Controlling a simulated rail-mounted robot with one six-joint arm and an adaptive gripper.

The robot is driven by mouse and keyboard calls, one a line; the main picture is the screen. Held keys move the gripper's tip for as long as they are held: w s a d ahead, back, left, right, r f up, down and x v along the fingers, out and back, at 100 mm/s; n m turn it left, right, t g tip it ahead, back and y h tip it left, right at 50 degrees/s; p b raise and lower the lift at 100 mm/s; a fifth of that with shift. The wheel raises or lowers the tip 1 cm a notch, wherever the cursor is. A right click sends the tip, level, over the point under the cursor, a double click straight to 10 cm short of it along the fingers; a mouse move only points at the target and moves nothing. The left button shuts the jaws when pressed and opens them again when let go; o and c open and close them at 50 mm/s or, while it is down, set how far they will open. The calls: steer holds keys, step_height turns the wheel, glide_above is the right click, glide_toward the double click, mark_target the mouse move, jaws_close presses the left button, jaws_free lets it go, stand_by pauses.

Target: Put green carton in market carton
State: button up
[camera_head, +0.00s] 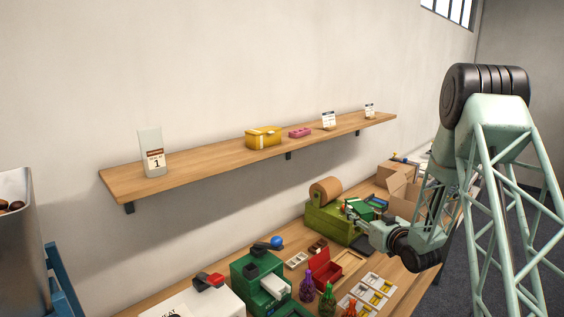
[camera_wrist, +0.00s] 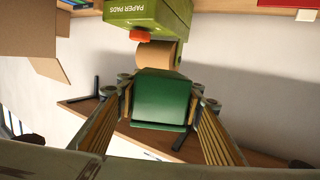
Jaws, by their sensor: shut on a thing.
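My gripper (camera_wrist: 160,112) is shut on a dark green carton (camera_wrist: 162,98), which sits between its two ribbed fingers in the wrist view. In the head view, my gripper (camera_head: 352,213) is above the bench beside the olive paper-pad dispenser, and the green carton (camera_head: 359,207) shows small there, partly hidden. An open brown cardboard box (camera_head: 402,194), likely the market carton, stands farther back on the bench with its flaps up. Part of a cardboard box (camera_wrist: 28,35) also shows at the upper left of the wrist view, apart from the held carton. The box's inside is hidden.
The olive dispenser (camera_head: 328,224) with its brown roll (camera_head: 325,190) stands close to my gripper. Green machines (camera_head: 258,282), a red box (camera_head: 324,272) and bottles crowd the bench front. A wall shelf (camera_head: 220,164) holds a yellow box (camera_head: 263,138) and cards.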

steer(key=s+a+r+m+h, duration=0.3)
steer(key=a+r+h, duration=0.1)
steer(key=a+r, duration=0.3)
steer(key=shift+s+a+r+t+h, duration=0.3)
steer(key=shift+s+a+t+h, duration=0.1)
steer(key=shift+a, duration=0.55)
steer(key=s+f+m+h, duration=0.3)
steer(key=s+h, duration=0.1)
steer(key=s, duration=1)
steer(key=shift+f+m+g+h, duration=0.2)
steer(key=shift+m+g+h, duration=0.2)
steer(key=shift+d, duration=0.1)
